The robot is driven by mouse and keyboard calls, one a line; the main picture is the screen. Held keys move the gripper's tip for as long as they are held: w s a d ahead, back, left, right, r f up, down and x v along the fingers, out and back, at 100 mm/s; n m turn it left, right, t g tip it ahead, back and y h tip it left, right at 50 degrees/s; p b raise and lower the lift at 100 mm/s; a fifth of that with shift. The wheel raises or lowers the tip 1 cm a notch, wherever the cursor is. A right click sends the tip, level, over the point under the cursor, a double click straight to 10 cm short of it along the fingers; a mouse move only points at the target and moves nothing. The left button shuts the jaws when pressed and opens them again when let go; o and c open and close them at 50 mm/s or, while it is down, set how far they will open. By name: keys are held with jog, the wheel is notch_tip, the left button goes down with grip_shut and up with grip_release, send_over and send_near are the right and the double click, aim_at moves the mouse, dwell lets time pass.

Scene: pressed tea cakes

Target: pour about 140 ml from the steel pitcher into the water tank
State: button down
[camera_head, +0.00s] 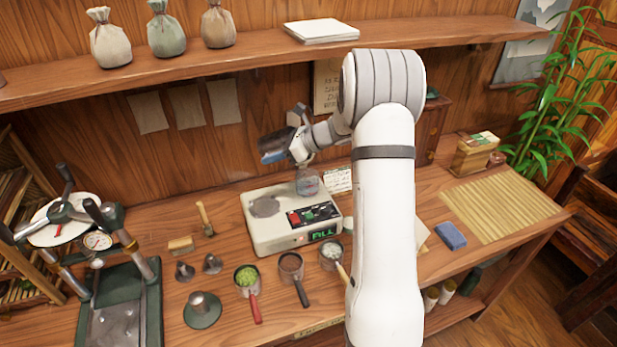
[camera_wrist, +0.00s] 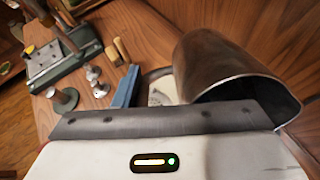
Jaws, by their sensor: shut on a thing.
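The steel pitcher (camera_wrist: 225,65) fills the right of the wrist view, its open mouth facing the lower right; it is held tilted. My gripper (camera_head: 277,147) is shut on it, above and behind the white machine. The water tank (camera_head: 308,183) is a clear container at the back right of the white machine (camera_head: 262,233), below and right of my gripper. The machine's green display reads "FILL". I cannot see a stream or the water level.
Three metal cups with handles, one with green contents (camera_head: 246,276), stand in front of the machine. A press (camera_head: 120,290) stands at left. A shelf (camera_head: 250,62) with sacks runs above. A blue block (camera_head: 450,235) and bamboo mat (camera_head: 500,208) lie at right.

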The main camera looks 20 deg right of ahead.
jog(key=shift+w, duration=0.2)
dwell(0.3)
jog(key=shift+r+y+b, duration=0.15)
jog(key=shift+y+b, duration=0.35)
jog(key=shift+b, duration=0.35)
jog(key=shift+w+a+r+t+y+b, duration=0.15)
jog(key=shift+a+r+t+y+b, duration=0.2)
jog(key=shift+b, duration=0.2)
jog(key=shift+s+d+r+t+y+b, duration=0.2)
jog(key=shift+d+t+y+b, duration=0.25)
jog(key=shift+b, duration=0.3)
jog(key=shift+a+r+y+b, duration=0.15)
jog(key=shift+r+y+b, duration=0.1)
jog(key=shift+y+b, duration=0.25)
jog(key=shift+r, duration=0.1)
